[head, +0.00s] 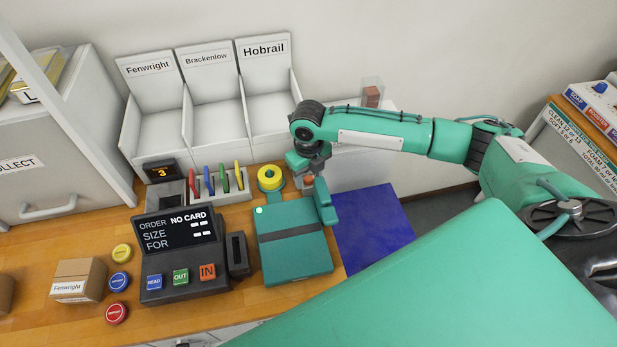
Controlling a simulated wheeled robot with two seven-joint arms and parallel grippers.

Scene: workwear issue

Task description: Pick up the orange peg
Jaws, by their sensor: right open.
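A small orange piece, which looks like the orange peg (309,181), shows between the fingers of my right gripper (311,184). Only a little of it is visible; the fingers hide the rest. My right gripper is open and points down, its fingers on either side of the orange piece. I cannot tell whether either finger touches it. The gripper is just behind the teal flat box (292,262) and right of the yellow ring (270,172). My left gripper is not in view.
A rack (222,188) with red, blue, green and yellow upright pieces stands left of the yellow ring. The dark order terminal (181,282) is at front left. White labelled bins (215,125) stand behind. A blue mat (375,228) lies clear at the right.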

